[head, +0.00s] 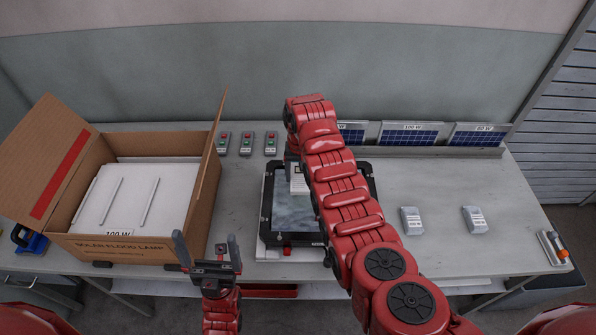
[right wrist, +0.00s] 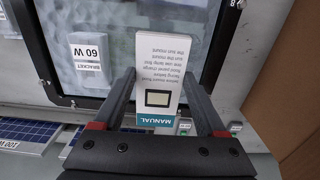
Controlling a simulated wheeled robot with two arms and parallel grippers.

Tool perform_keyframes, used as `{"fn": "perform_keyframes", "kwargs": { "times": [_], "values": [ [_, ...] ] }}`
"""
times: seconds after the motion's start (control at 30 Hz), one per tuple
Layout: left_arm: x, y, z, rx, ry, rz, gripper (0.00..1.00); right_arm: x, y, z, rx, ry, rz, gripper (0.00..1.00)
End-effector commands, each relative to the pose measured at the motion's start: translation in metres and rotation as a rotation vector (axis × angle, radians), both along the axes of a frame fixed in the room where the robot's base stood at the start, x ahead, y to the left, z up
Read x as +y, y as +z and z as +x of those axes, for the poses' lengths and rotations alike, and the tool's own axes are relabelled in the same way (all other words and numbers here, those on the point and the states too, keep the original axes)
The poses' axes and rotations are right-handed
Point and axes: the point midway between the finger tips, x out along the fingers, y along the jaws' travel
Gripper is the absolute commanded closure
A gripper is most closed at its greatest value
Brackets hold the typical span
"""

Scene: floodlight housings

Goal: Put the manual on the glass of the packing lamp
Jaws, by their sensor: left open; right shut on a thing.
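The packing lamp (head: 267,213) lies glass up on the table in the head view, a dark frame around cloudy glass (head: 293,214). My right arm covers its right part. The manual (right wrist: 158,52), a white booklet with a teal band, is between the fingers of my right gripper (right wrist: 157,95), over the glass; its white end also shows in the head view (head: 299,179). I cannot tell whether it touches the glass. A white bracket packet marked 60 W (right wrist: 87,60) lies on the glass beside it. My left gripper (head: 207,250) is open and empty near the front edge.
An open cardboard box (head: 120,248) with a white 100 W insert stands at left. Three remotes (head: 247,143) and several solar panels (head: 409,134) line the back. Two pale packets (head: 412,220) (head: 474,219) lie right of the lamp, with clear table around them.

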Motion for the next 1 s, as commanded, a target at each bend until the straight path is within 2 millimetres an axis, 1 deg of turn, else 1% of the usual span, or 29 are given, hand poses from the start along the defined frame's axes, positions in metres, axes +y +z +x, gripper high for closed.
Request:
{"fn": "perform_keyframes", "kwargs": {
  "times": [0.1,0.27,0.47,0.73,0.8,1.0],
  "values": [
    [0.000,0.002,0.000,0.000,0.000,0.000,0.00,0.007,-0.004,-0.004,-0.003,0.000,0.000,0.81],
    [0.000,0.000,0.000,0.000,0.000,0.000,0.00,0.007,-0.009,-0.004,-0.002,-0.001,0.000,0.81],
    [0.000,-0.004,0.000,0.000,0.000,0.000,0.00,0.007,-0.023,-0.004,-0.001,-0.001,-0.001,0.81],
    [0.000,-0.014,0.000,0.000,0.000,0.000,0.00,0.007,-0.047,-0.004,0.000,-0.001,-0.001,0.81],
    [0.000,-0.020,0.000,0.000,0.000,0.000,0.00,0.007,-0.055,-0.004,-0.001,-0.001,-0.001,0.81],
    [0.000,-0.028,0.000,0.000,0.000,0.000,0.00,0.007,-0.065,-0.004,-0.002,-0.001,-0.001,0.81]
  ]
}}
